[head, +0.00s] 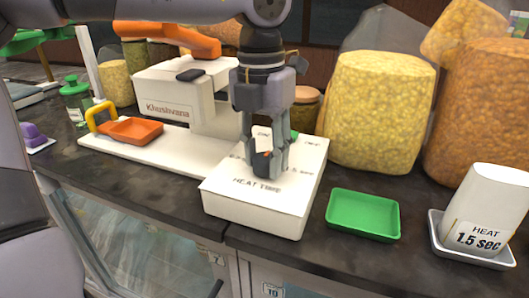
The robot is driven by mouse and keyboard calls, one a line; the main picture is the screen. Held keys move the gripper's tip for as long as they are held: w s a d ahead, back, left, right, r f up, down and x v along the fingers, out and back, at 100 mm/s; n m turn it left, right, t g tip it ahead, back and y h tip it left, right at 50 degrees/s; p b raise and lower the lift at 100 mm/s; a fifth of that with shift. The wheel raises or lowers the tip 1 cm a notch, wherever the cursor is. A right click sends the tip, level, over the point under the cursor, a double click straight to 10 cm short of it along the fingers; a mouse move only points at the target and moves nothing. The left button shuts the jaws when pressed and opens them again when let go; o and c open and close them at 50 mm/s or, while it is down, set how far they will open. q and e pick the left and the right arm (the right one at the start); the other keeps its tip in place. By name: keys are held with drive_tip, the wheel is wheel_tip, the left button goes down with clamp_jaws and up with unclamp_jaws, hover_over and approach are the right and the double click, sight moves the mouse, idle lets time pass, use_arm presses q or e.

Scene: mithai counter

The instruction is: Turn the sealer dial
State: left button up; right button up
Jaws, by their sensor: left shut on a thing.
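The sealer's white control box (273,209) stands on the dark counter, with "HEAT TIME" printed on its top. My left gripper (264,168) points straight down over the top of this box, and its fingers are shut on the dial (268,154), of which only a small dark and orange part shows between them. The dial's pointer and most of the scale marks are hidden by the fingers. A white sign (477,236) at the right reads "HEAT 1.5 sec". My right gripper is not in view.
The white sealer body (168,112), marked "Khushvana", with an orange arm (170,35), stands behind left. An orange tray (134,130) sits on its base. A green tray (362,215) lies right of the box. Large bags of yellow snacks (377,110) crowd the back right.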

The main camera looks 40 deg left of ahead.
sight(262, 157)
use_arm(q)
drive_tip(key=o, duration=1.2)
drive_tip(key=shift+c, duration=0.2)
drive_tip(key=shift+r, duration=0.1)
wheel_tip(262, 157, up, 12)
drive_tip(key=shift+a, duration=0.2)
